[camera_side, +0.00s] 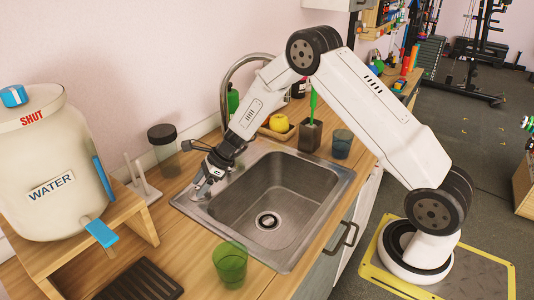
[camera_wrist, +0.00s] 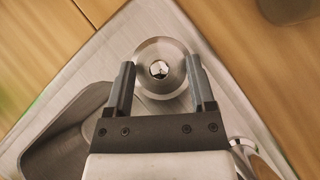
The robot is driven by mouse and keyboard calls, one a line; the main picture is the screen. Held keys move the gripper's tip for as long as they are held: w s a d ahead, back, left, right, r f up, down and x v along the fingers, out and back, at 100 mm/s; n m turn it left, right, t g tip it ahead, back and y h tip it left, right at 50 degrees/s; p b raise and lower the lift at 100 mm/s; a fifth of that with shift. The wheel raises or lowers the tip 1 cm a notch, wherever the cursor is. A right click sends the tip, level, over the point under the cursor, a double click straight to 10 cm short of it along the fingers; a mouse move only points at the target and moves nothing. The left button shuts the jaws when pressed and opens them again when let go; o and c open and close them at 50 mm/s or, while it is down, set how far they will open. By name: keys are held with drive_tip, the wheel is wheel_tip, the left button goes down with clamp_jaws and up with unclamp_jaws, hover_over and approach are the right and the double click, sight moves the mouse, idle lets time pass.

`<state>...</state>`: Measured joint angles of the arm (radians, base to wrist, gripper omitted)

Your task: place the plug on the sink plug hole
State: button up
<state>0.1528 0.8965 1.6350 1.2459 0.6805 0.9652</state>
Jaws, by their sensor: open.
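The plug (camera_wrist: 160,82) is a round metal disc with a small raised knob, lying on the corner of the steel sink's rim (camera_side: 295,263). It also shows in the side view (camera_side: 201,194), small under my gripper. My gripper (camera_wrist: 161,66) is open, with one finger on each side of the plug. The fingers look close to the disc's edges; I cannot tell whether they touch it. In the side view my gripper (camera_side: 209,179) points down at the rim's left corner. The sink plug hole (camera_side: 268,220) is uncovered at the bottom of the basin.
A tap (camera_side: 228,80) arches behind the sink. A green glass (camera_side: 230,264) stands by the near rim, a blue cup (camera_side: 342,144) by the far right. A dark-lidded jar (camera_side: 165,160) and a water container (camera_side: 50,160) stand left. The basin is empty.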

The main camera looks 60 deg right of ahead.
sight(200, 186)
idle(0.5)
clamp_jaws()
drive_tip(key=shift+r, duration=0.65)
wheel_tip(200, 186, up, 2)
drive_tip(key=s+r, duration=0.9)
drive_tip(key=s, duration=0.5)
drive_tip(key=shift+d+r, duration=0.2)
drive_tip(key=shift+r, duration=0.1)
